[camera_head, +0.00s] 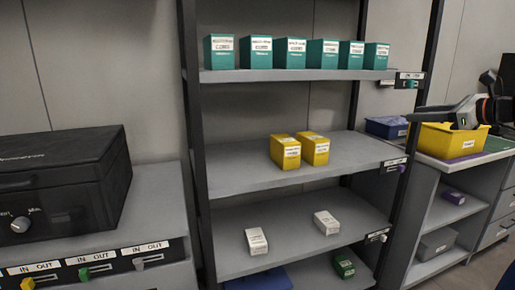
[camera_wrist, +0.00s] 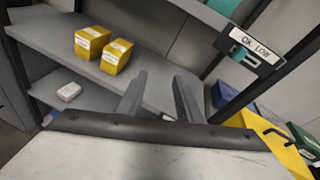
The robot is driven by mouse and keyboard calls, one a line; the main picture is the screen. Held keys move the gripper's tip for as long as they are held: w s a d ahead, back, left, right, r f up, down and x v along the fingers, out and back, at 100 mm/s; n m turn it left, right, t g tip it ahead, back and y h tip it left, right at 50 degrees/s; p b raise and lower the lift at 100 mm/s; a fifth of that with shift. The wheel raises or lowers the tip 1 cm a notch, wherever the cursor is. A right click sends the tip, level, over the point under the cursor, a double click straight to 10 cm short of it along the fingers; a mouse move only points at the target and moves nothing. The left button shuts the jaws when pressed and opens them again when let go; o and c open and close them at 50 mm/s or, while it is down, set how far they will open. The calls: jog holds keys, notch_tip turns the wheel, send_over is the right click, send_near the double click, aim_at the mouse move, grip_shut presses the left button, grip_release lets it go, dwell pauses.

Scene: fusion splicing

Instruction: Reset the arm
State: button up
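My gripper (camera_wrist: 160,82) shows in the wrist view with its two dark fingers spread apart and nothing between them. In the head view my gripper (camera_head: 415,115) is at the right edge of the shelf rack, pointing left, in front of and above a yellow bin (camera_head: 440,141). The arm comes in from the right edge of that view.
The grey shelf rack (camera_head: 236,167) holds several teal boxes on top, two yellow boxes (camera_head: 285,152) midway and two white boxes (camera_head: 256,241) below. A black case (camera_head: 60,180) stands left. A blue bin (camera_head: 387,127) sits beside the yellow bin on the right counter.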

jog(key=s+a+f+n+g, duration=0.3)
jog(key=s+a+f+n, duration=0.25)
jog(key=a+f, duration=0.35)
jog(key=s+a+f+n+g, duration=0.3)
jog(key=s+a+f+n, duration=0.3)
jog(key=a, duration=0.5)
jog(key=s+a+f+n+g+h, duration=0.3)
jog(key=s+a+f+n+h, duration=0.1)
jog(key=s+f+n, duration=1.2)
jog(key=shift+s+f+h, duration=0.5)
jog(key=shift+f+h, duration=0.4)
jog(key=shift+f, duration=0.05)
jog(key=shift+a+n, duration=0.1)
jog(key=shift+n, duration=0.15)
